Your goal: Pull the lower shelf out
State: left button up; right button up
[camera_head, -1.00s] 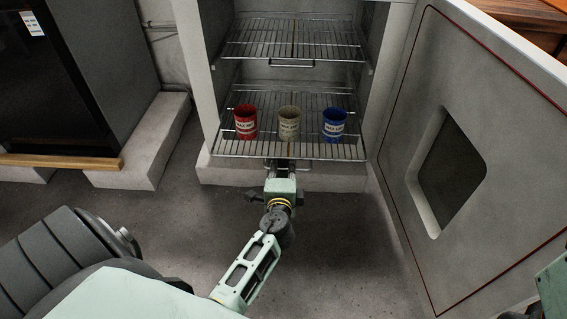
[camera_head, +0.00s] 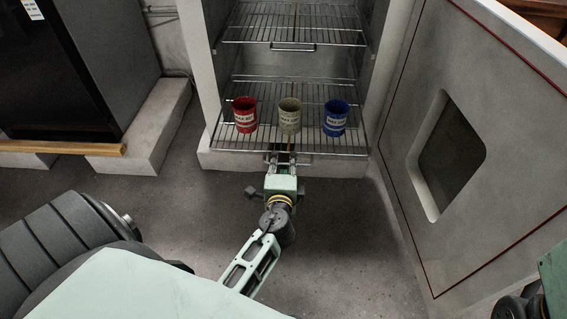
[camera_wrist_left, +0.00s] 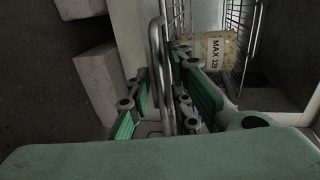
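The lower shelf (camera_head: 230,141) is a wire rack in the open oven, its front edge close to the front of the oven floor. A red cup (camera_head: 245,115), a beige cup (camera_head: 289,117) and a blue cup (camera_head: 335,119) stand upright on it. My left gripper (camera_head: 285,160) is at the shelf's front handle (camera_head: 304,159). In the left wrist view the metal handle (camera_wrist_left: 158,70) runs between the fingers, which are closed in on it; the exact contact is partly hidden. The beige cup (camera_wrist_left: 208,48) shows behind it. My right gripper is out of view; part of my right arm shows at the lower right.
The upper shelf (camera_head: 293,32) is empty and sits further in. The oven door (camera_head: 400,130) stands wide open on the right. A dark cabinet (camera_head: 75,75) on a concrete plinth (camera_head: 150,125) stands on the left. The floor (camera_head: 350,230) before the oven is clear.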

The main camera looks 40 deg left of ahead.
pick_arm(q)
jog(key=shift+o, duration=0.2)
jog(key=v, duration=0.7)
jog(key=shift+s, duration=0.2)
jog(key=shift+d, duration=0.1)
